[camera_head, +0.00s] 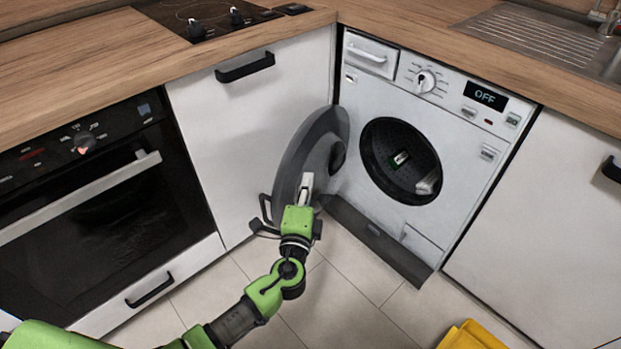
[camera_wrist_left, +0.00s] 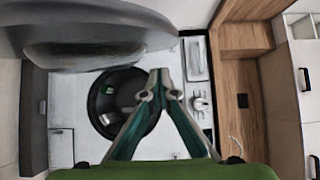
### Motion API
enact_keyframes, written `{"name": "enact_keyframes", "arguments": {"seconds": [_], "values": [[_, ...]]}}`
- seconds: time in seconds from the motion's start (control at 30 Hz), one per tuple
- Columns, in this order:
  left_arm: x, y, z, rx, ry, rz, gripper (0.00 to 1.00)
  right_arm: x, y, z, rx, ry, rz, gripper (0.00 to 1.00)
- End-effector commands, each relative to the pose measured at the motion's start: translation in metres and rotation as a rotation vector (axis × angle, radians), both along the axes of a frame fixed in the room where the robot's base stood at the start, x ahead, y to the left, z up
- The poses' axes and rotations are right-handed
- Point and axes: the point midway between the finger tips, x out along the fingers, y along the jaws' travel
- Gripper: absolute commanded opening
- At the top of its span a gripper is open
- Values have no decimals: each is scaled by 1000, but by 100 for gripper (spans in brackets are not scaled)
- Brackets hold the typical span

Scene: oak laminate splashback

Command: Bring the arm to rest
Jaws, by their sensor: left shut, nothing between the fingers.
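My left arm comes in from the lower left in the head view, and its gripper (camera_head: 306,187) is in front of the open washing machine door (camera_head: 318,150). In the left wrist view the left gripper (camera_wrist_left: 158,80) has its fingertips together, with nothing between them. The grey round door also fills the upper left of that view (camera_wrist_left: 80,30). I cannot tell whether the gripper touches the door. My right gripper does not show.
The washing machine (camera_head: 465,115) is open, its display reading OFF, with a few items in the drum (camera_head: 385,180). A black oven (camera_head: 100,215) stands at the left. A yellow object (camera_head: 470,338) is at the bottom right. The tiled floor (camera_head: 345,305) between is clear.

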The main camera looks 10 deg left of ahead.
Motion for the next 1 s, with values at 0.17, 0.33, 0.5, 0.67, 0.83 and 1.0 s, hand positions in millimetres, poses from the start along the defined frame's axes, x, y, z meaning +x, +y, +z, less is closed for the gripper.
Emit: {"name": "enact_keyframes", "arguments": {"seconds": [0.17,0.33,0.5,0.67,0.83,1.0], "values": [[-32,3,0,0,2,0,0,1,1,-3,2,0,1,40],[-60,6,-1,0,2,1,0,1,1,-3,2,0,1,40],[-74,7,0,2,0,1,0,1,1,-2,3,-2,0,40],[-76,8,1,0,-1,1,0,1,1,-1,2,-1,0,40],[-82,26,-13,-83,55,64,0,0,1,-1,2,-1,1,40],[-114,78,-68,-360,255,275,0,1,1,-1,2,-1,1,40]]}}
